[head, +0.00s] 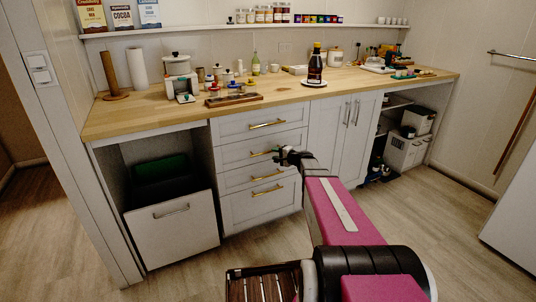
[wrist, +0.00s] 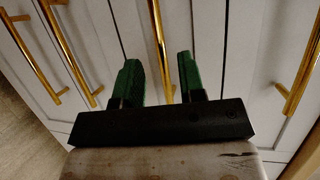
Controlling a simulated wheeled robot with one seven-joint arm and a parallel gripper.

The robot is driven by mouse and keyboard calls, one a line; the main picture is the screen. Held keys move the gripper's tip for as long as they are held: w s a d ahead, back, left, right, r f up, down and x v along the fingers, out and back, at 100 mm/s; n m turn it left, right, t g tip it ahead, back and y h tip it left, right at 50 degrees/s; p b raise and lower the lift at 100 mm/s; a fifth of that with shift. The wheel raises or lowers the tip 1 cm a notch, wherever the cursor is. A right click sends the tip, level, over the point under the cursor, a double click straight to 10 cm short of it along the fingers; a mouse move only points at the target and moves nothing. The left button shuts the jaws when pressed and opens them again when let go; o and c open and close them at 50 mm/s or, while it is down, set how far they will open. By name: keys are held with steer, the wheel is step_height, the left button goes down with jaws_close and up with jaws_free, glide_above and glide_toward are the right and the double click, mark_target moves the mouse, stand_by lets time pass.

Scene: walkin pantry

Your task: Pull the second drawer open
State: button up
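The second drawer (head: 235,156) is a white front in the drawer stack under the counter, and it looks shut. Its gold bar handle (head: 260,153) is partly hidden by my gripper (head: 277,155) in the head view. In the wrist view, my gripper (wrist: 159,76) has its two green fingers apart. The same handle (wrist: 158,35) runs between them, with a gap on each side. The fingers do not appear to touch the handle. I cannot tell exactly how deep the handle sits between them.
The top drawer (head: 233,132) is above, with two lower drawers (head: 236,180) (head: 236,208) below, all looking shut. A bin drawer (head: 172,225) stands pulled out at left. Double doors (head: 328,135) are at right. The floor (head: 200,275) in front is clear.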

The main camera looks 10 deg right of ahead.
steer(key=x, duration=0.5)
steer(key=shift+w+a+f, duration=0.1)
steer(key=shift+w+a, duration=0.1)
steer(key=shift+w, duration=0.05)
jaws_close()
